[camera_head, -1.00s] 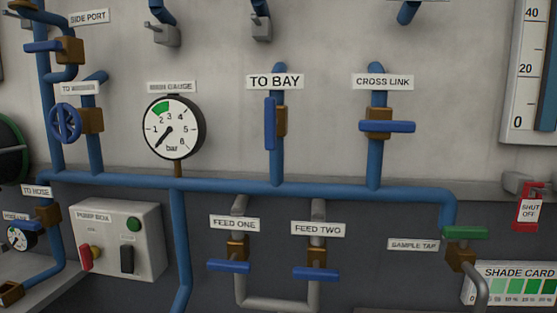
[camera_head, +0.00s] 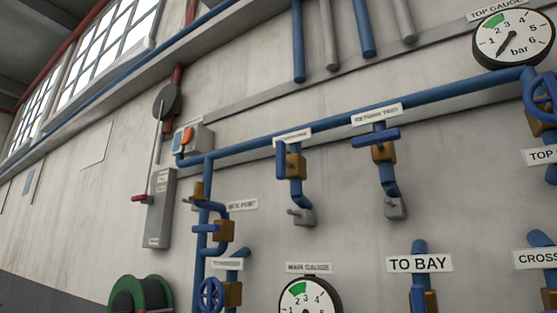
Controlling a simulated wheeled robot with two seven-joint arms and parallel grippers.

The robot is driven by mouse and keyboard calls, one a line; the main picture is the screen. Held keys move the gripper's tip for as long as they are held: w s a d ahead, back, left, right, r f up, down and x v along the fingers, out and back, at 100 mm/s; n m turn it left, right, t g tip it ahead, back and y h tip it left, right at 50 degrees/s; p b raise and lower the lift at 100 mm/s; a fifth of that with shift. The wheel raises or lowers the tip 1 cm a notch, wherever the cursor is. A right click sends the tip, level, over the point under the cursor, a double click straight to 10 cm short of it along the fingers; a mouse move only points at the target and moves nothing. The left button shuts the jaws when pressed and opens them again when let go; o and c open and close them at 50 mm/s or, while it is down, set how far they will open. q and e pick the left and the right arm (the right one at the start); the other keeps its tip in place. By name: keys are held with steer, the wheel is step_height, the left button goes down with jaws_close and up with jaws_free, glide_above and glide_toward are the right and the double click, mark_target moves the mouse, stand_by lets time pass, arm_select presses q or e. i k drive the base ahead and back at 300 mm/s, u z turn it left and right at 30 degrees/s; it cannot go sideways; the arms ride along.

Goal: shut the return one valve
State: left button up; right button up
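A blue-handled valve with a brown body (camera_head: 296,166) sits on a short blue pipe that drops from the upper blue pipe. Its label (camera_head: 291,136) is too small to read; it hangs left of the one that seems to read RETURN TWO (camera_head: 377,115). The left valve's blue lever (camera_head: 281,160) stands upright, along its pipe. The RETURN TWO lever (camera_head: 375,138) lies across its pipe. Neither of my grippers is in view.
The TOP GAUGE (camera_head: 514,35) is at the upper right, with a blue handwheel (camera_head: 541,99) below. SIDE PORT valve (camera_head: 223,231), MAIN GAUGE (camera_head: 309,297) and TO BAY label (camera_head: 419,263) are lower. A grey box (camera_head: 160,208) and green reel (camera_head: 139,294) are left.

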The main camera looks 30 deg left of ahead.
mark_target(281, 162)
steer(key=k, duration=1.3)
steer(key=u, duration=0.9)
steer(key=i, duration=1.25)
steer(key=z, duration=0.35)
